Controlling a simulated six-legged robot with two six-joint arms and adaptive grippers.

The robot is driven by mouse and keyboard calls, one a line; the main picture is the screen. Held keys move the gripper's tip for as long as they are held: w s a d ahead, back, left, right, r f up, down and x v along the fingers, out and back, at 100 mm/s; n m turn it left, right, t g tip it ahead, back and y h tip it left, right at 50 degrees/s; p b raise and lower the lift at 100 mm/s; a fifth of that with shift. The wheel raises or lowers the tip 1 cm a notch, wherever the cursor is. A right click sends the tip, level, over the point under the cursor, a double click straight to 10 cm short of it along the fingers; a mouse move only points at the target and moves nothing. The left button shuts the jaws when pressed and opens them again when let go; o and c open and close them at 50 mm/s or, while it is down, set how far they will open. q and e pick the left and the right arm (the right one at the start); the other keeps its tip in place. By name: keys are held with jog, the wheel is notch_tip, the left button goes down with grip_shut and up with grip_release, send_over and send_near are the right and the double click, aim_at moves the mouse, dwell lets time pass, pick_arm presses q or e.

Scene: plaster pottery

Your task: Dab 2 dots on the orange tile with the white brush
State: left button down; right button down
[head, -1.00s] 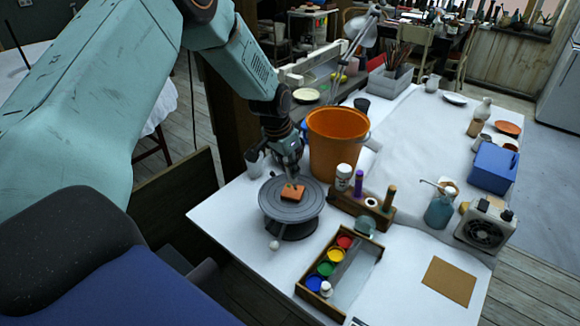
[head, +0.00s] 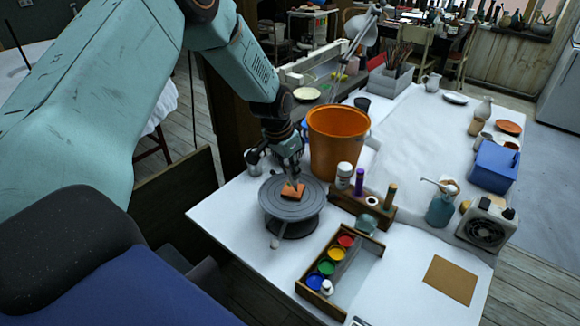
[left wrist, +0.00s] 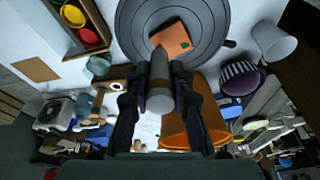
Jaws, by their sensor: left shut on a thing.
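The orange tile (head: 290,194) lies on the round grey turntable (head: 272,205). In the left wrist view the tile (left wrist: 170,38) shows a green dot near its right edge. My left gripper (head: 290,172) is above the tile, pointing down. It is shut on the white brush, seen in the left wrist view as a pale grey-white handle (left wrist: 160,88) between the gripper fingers (left wrist: 160,100). The brush's far end points at the tile and overlaps its lower edge in that view. I cannot tell whether it touches. My right gripper is not in view.
An orange bucket (head: 335,160) stands close to the right of my left gripper. A paint tray (head: 302,284) with red, yellow, green and blue pots is in front. A wooden holder (head: 347,204) with bottles stands right of the turntable. The front right table is mostly clear.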

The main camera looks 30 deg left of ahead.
pick_arm(q)
jog(key=shift+w+f, duration=0.1)
dwell(0.5)
jog(key=shift+f+b, duration=0.35)
jog(key=shift+f, duration=0.15)
dwell(0.5)
notch_tip(320, 180, up, 5)
jog(key=p, duration=0.4)
jog(key=shift+f, duration=0.1)
jog(key=shift+f, duration=0.15)
dwell(0.4)
